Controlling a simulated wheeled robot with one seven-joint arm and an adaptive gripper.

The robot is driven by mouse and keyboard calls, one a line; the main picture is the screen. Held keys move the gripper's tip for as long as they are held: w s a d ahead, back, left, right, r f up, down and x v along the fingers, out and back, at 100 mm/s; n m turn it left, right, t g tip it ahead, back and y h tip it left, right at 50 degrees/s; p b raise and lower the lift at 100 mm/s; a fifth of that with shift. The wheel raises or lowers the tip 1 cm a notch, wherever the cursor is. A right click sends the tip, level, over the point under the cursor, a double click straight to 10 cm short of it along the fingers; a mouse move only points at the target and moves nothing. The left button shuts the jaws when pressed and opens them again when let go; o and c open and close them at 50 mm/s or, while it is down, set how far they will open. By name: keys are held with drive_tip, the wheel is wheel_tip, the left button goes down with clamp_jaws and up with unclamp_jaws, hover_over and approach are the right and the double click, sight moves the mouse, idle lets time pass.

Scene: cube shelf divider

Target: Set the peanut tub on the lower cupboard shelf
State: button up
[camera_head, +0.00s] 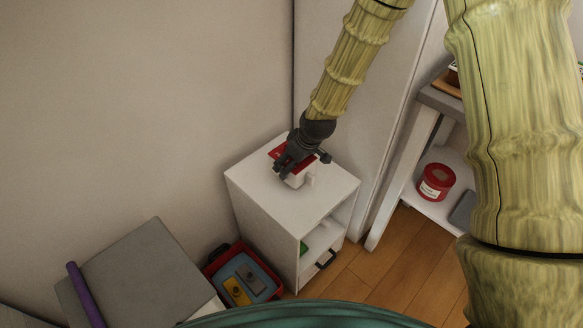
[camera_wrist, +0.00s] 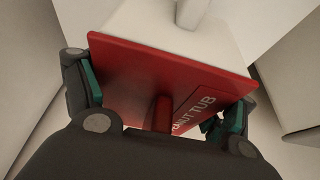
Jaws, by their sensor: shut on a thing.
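The cupboard's open front faces lower right, showing a shelf (camera_head: 320,237) inside.
A green thing (camera_head: 304,247) and a black handle-like thing (camera_head: 327,259) show in the cupboard's opening. A red crate (camera_head: 212,268) stands left of it, beside a grey tabletop (camera_head: 150,270) with a purple roll (camera_head: 86,296). A red tin (camera_head: 435,182) is on the shelving at right.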

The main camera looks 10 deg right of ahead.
drive_tip(key=shift+w, duration=0.6)
drive_tip(key=shift+f+b, duration=0.3)
drive_tip(key=shift+f, duration=1.45)
drive_tip(key=shift+f, duration=0.15)
drive_tip(key=o, duration=1.3)
